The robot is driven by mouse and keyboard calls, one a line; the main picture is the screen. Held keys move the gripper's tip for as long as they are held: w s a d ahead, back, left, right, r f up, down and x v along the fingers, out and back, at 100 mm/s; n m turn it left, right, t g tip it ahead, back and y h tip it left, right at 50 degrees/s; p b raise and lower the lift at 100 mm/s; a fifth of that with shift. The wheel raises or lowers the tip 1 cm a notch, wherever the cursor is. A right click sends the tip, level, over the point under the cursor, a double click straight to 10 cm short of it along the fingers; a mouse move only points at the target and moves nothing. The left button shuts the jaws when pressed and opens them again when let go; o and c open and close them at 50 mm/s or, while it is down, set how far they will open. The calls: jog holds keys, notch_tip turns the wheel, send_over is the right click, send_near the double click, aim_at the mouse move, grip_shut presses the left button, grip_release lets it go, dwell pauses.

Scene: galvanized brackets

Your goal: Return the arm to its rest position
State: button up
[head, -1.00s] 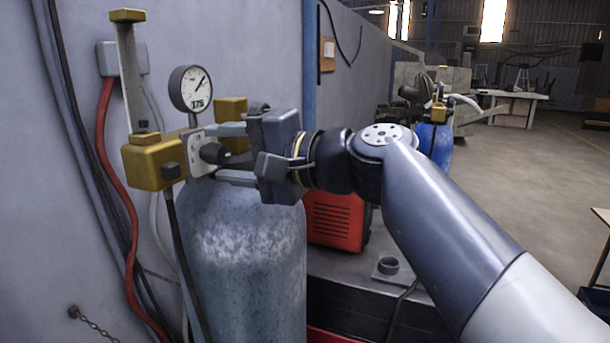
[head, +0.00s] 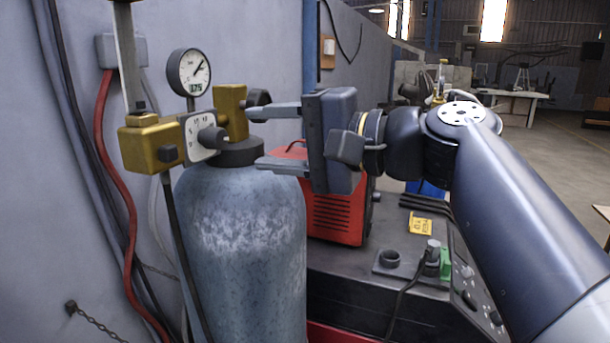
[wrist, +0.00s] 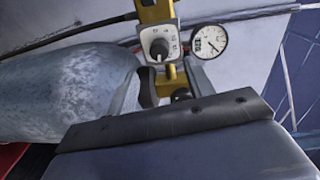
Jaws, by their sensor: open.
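My gripper (head: 278,138) is open and empty, its two fingers pointing left toward the brass regulator (head: 150,143). The fingertips are a little to the right of the regulator's dial plate with its black knob (head: 212,138), apart from the knob. In the wrist view, the black knob (wrist: 159,49) and dial plate show beyond the fingers. A round gauge (head: 190,72) stands above the regulator and also shows in the wrist view (wrist: 209,41). The blue-grey cylinder (head: 240,240) stands upright below the regulator. My arm reaches in from the lower right.
A red box (head: 338,210) stands behind the cylinder on a dark bench or machine (head: 350,270). A red hose (head: 103,150) and dark cables run down the grey wall at left. A chain (head: 95,320) hangs from the wall. Open floor (head: 540,160) lies at the far right.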

aim_at(222, 138)
jog(key=p+x, duration=0.2)
jog(key=x, duration=0.4)
jog(key=shift+w+a+p, duration=0.1)
jog(key=shift+a+p, duration=0.2)
jog(key=shift+a, duration=0.05)
jog(key=shift+w+a+f+n, duration=0.15)
jog(key=shift+a+n, duration=0.05)
jog(key=shift+n, duration=0.1)
jog(key=shift+n+b, duration=0.5)
jog(key=shift+n, duration=0.3)
jog(key=n, duration=0.3)
jog(key=shift+n+t+b, duration=0.3)
jog(key=shift+t+b, duration=0.1)
jog(key=n, duration=0.5)
jog(key=shift+s+d+n, duration=0.2)
jog(key=shift+d+n, duration=0.1)
jog(key=shift+n, duration=0.1)
jog(key=shift+b+v, duration=0.65)
jog(key=shift+v, duration=0.9)
